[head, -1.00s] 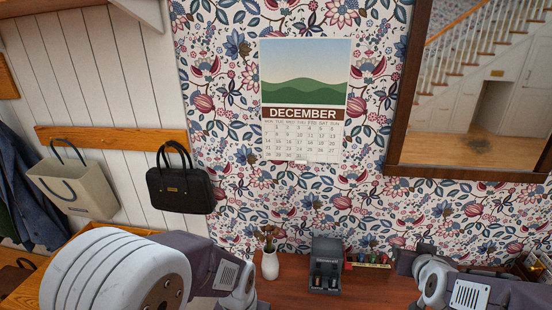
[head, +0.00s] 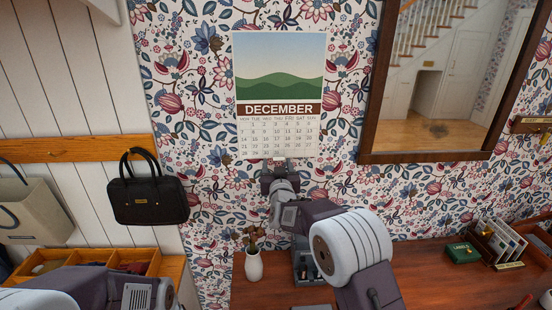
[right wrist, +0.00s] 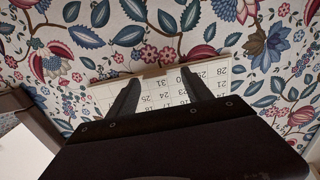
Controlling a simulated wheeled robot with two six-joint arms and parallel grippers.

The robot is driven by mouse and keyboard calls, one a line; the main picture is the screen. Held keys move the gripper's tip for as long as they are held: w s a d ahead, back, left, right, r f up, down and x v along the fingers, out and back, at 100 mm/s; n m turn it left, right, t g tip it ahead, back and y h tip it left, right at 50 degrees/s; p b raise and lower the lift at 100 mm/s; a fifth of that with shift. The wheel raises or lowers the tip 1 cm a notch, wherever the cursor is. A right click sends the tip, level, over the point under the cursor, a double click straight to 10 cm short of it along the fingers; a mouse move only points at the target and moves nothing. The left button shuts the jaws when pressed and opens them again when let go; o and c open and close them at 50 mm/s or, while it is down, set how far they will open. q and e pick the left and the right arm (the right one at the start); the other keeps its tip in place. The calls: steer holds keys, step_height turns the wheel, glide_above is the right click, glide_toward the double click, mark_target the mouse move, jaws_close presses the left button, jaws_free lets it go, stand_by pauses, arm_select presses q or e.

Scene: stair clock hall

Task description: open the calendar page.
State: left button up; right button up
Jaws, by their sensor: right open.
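The wall calendar (head: 278,95) hangs flat on the flowered wallpaper, with a green-hill picture above a December page (head: 278,132) of dates. My right gripper (head: 279,163) is just under the page's bottom edge in the head view. In the right wrist view, the right gripper (right wrist: 160,88) has its two dark fingers spread apart with nothing clamped between them. The date grid (right wrist: 158,94) shows upside down between and beyond the fingers. I cannot tell whether the fingertips touch the paper. My left arm shows at the bottom left, but its gripper is out of view.
A white vase (head: 254,265) with a plant stands on the wooden desk (head: 420,270), left of a dark device (head: 307,268) partly hidden by my right arm. A black handbag (head: 148,198) hangs at left. A framed mirror (head: 440,155) is right of the calendar.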

steer(key=shift+w+d, duration=0.35)
steer(key=shift+w, duration=0.2)
steer(key=shift+w+d, duration=0.1)
steer(key=shift+d, duration=0.3)
steer(key=shift+a+r, duration=0.1)
steer(key=shift+a, duration=0.25)
steer(key=shift+c, duration=0.4)
steer(key=shift+a, duration=0.15)
steer(key=c, duration=0.5)
steer(key=shift+d, duration=0.2)
jaws_close()
